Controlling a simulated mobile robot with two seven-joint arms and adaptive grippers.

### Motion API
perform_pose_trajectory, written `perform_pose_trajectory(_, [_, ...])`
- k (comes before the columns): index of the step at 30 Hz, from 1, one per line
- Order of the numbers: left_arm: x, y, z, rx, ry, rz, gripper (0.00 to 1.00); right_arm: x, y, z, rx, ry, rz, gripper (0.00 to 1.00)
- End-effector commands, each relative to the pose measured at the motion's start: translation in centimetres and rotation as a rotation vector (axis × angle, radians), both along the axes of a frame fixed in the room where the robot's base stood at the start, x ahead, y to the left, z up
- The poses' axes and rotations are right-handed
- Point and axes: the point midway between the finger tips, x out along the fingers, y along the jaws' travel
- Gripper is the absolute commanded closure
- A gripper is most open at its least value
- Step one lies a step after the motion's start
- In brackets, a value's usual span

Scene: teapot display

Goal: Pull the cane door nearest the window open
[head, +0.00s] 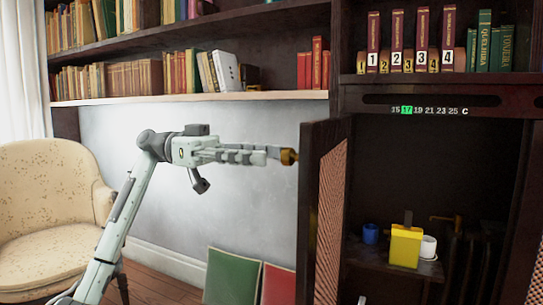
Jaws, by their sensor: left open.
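The cane door nearest the window (312,215) stands swung open at the left side of the dark cabinet, with its cane panel showing. A gold knob (289,156) sticks out from its left face. My left gripper (274,154) reaches in from the left, its fingertips right at the knob. It is open; whether the fingers touch the knob I cannot tell. My right gripper is not in view.
Inside the cabinet a shelf holds a blue cup (370,233), a yellow box (405,246) and a white cup (428,247). An armchair (45,215) stands at left by the curtain (20,75). Green (231,277) and red (279,285) panels lean against the wall below my arm.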

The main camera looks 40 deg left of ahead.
Motion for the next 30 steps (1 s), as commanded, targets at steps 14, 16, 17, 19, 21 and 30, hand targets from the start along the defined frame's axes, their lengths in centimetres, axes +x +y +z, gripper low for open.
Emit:
perform_pose_trajectory(14, [-1.9,8.5,0.0,0.0,0.0,0.0,0.54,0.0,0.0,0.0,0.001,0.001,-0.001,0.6])
perform_pose_trajectory(16, [-2.0,8.9,0.0,0.001,0.0,-0.001,0.54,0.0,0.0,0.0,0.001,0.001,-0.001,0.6])
perform_pose_trajectory(17, [-2.0,9.0,0.0,0.001,-0.001,-0.001,0.54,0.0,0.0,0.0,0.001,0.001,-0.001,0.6])
perform_pose_trajectory(19, [-2.0,9.1,0.0,0.001,-0.001,-0.002,0.54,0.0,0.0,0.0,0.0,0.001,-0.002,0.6])
perform_pose_trajectory(21, [-2.0,9.2,0.0,0.001,-0.001,-0.002,0.54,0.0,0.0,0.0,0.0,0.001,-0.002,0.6])
perform_pose_trajectory(30, [-2.0,9.1,0.0,0.001,0.0,-0.002,0.54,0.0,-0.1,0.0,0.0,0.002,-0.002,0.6])
